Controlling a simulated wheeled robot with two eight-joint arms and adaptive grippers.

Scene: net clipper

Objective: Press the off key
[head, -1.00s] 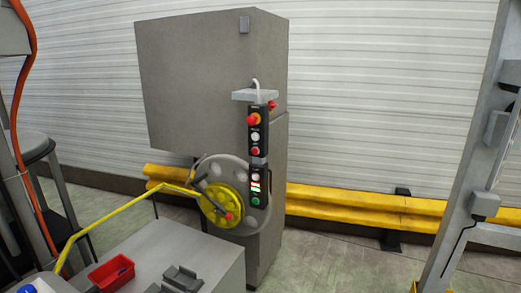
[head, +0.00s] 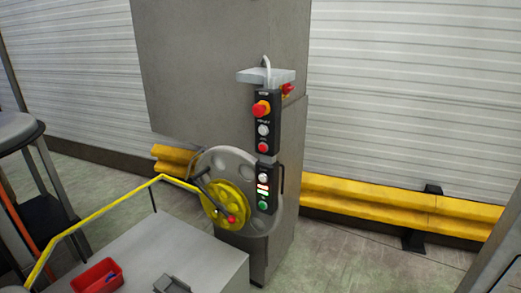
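A dark control panel (head: 265,150) hangs on the narrow edge of a grey machine cabinet (head: 215,70), under a small grey ledge (head: 266,76). The key labels are too small to read, so I cannot tell which is the off key. Neither gripper shows in the head view.
A yellow wheel with a crank (head: 226,205) sits left of the panel. A yellow barrier (head: 385,205) runs behind. Floor at right is clear.

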